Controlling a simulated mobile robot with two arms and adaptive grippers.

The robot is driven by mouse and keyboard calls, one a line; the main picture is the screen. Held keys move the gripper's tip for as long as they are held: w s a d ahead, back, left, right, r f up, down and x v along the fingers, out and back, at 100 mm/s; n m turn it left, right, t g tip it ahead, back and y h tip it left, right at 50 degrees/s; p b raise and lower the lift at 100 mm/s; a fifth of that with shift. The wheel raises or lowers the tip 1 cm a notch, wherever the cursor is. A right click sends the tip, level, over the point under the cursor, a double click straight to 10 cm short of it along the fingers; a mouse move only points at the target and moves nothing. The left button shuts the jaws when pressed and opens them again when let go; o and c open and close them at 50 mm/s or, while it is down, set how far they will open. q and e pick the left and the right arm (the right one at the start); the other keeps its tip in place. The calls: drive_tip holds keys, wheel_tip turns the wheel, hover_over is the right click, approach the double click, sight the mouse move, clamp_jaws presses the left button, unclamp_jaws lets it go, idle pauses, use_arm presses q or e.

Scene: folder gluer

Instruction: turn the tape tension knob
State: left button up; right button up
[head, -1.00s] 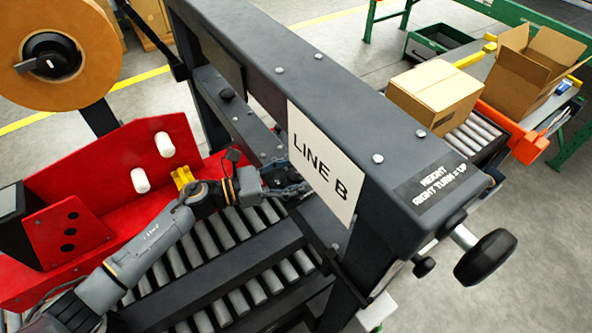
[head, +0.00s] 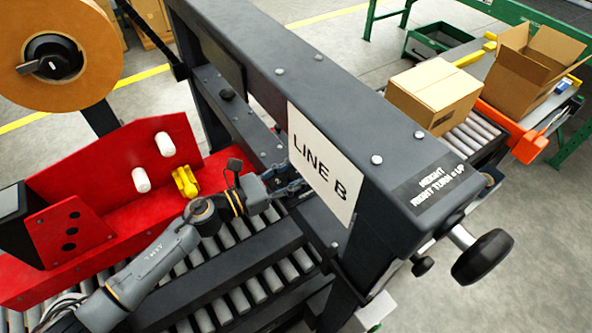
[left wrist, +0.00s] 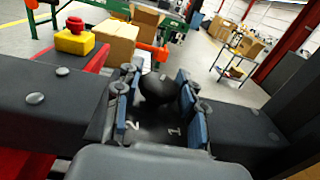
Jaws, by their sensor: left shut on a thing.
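The black round knob (left wrist: 156,88), on a dark plate with the numbers 1 and 2, sits between the blue-padded fingers in the left wrist view. I take it for the tape tension knob. My left gripper (left wrist: 157,100) is shut on it. In the head view, the left gripper (head: 287,188) reaches in over the rollers beside the LINE B sign (head: 320,165). The sign and frame hide its fingertips and the held knob there. My right gripper is not in view.
The dark top beam (head: 330,95) crosses above the gripper. The red tape head (head: 110,170) with its tape roll (head: 90,60) is at left. A large black hand knob (head: 483,257) sticks out at right. A closed carton (head: 435,92) lies on rollers behind.

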use_arm(q)
drive_tip(key=n+t+y+p, duration=0.1)
drive_tip(key=n+t+y, duration=0.2)
drive_tip(key=t, duration=0.1)
drive_tip(key=shift+s+r+n+t+y, duration=0.1)
drive_tip(key=shift+n+t+y, duration=0.2)
drive_tip(key=shift+n+y, duration=0.1)
drive_tip(key=shift+n+t+y+p, duration=0.4)
drive_tip(key=shift+n+t+y, duration=0.3)
drive_tip(key=shift+n+y, duration=0.25)
drive_tip(key=shift+n+t+y, duration=0.6)
drive_tip(key=shift+n+y, duration=0.3)
drive_tip(key=shift+y, duration=0.55)
drive_tip(key=shift+n+t+y, duration=0.6)
drive_tip(key=shift+n+y, duration=0.25)
drive_tip(key=shift+y, duration=0.85)
drive_tip(key=o, duration=1.2)
drive_tip(key=shift+c, duration=0.2)
drive_tip(key=s+a, duration=0.2)
drive_tip(key=s, duration=0.9)
drive_tip(key=shift+s+a, duration=0.2)
drive_tip(key=shift+s, duration=0.1)
